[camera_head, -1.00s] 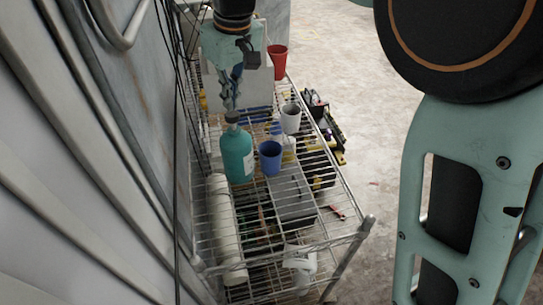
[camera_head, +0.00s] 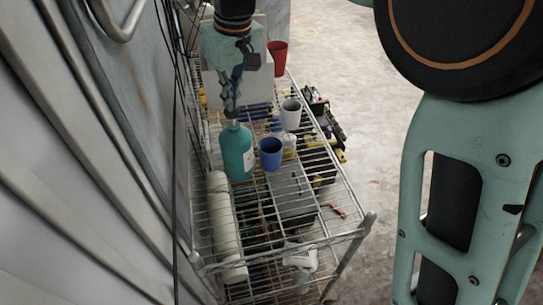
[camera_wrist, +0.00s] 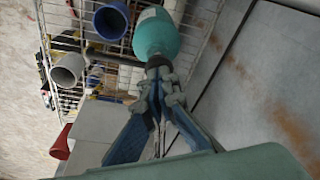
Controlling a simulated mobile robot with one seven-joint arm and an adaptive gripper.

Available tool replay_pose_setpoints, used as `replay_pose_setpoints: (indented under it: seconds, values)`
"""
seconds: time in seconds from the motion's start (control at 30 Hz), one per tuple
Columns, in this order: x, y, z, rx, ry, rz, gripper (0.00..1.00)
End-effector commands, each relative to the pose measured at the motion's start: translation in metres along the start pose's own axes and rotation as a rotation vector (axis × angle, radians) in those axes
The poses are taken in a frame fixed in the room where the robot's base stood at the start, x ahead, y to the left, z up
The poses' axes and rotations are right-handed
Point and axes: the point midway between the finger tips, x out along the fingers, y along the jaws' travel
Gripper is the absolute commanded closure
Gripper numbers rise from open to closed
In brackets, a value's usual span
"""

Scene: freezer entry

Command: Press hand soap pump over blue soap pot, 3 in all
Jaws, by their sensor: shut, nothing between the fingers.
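The teal hand soap bottle (camera_head: 238,157) stands upright on the wire shelf near the wall side, a pale label on its side. Its dark pump top (camera_wrist: 156,61) shows in the wrist view right at my fingertips. My gripper (camera_head: 231,112) is shut and empty, pointing down over the pump. The tips seem to touch the pump top; how far it is pressed I cannot tell. The blue soap pot (camera_head: 270,154) stands just right of the bottle, open side up, and also shows in the wrist view (camera_wrist: 111,20). Its inside is not clear.
A white cup (camera_head: 291,114) stands behind the blue pot, and a red cup (camera_head: 279,58) farther back by a pale box. The wall (camera_head: 110,160) runs close along the left. A white roll (camera_head: 225,225) lies on the near left of the rack. Open floor lies right.

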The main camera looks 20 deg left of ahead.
Motion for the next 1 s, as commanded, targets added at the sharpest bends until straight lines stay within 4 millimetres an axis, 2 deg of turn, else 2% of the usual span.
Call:
replay_pose_setpoints:
  seconds: [0.53,0.83,1.0]
  values:
    - [0.021,0.000,0.005,0.000,-0.004,-0.001,1.00]
    - [0.019,0.000,0.005,0.000,-0.006,-0.002,1.00]
    - [0.010,0.000,0.004,0.000,-0.007,-0.002,1.00]
